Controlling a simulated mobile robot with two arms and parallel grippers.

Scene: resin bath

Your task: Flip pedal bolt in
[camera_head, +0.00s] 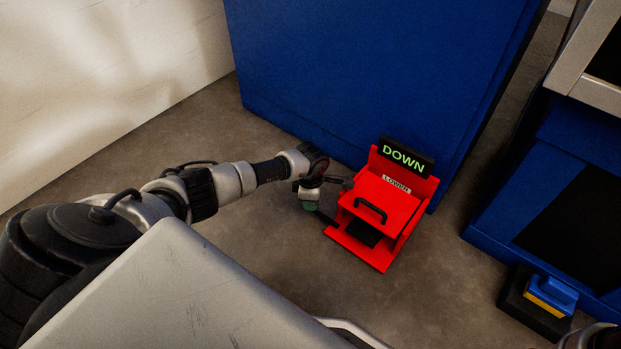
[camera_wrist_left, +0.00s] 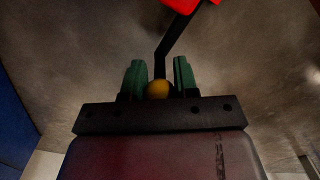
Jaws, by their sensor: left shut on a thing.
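The red foot pedal unit (camera_head: 372,246) stands on the floor against the blue machine. It has a black handle-like bar (camera_head: 370,210), a "LOWER" label and a black sign (camera_head: 406,156) reading "DOWN" in green. My left gripper (camera_head: 311,205) is low beside the unit's left side. In the left wrist view its green fingers (camera_wrist_left: 158,78) are shut around the yellow knob (camera_wrist_left: 159,90) of the pedal bolt. The bolt's bent black rod (camera_wrist_left: 170,40) runs from the knob up to the red unit (camera_wrist_left: 180,4).
A large blue machine panel (camera_head: 360,70) rises behind the pedal. To the right are another blue cabinet (camera_head: 510,190) and a blue and yellow pedal (camera_head: 551,294) on a black base. A pale wall (camera_head: 90,80) is at left. Concrete floor (camera_head: 450,270) is clear between.

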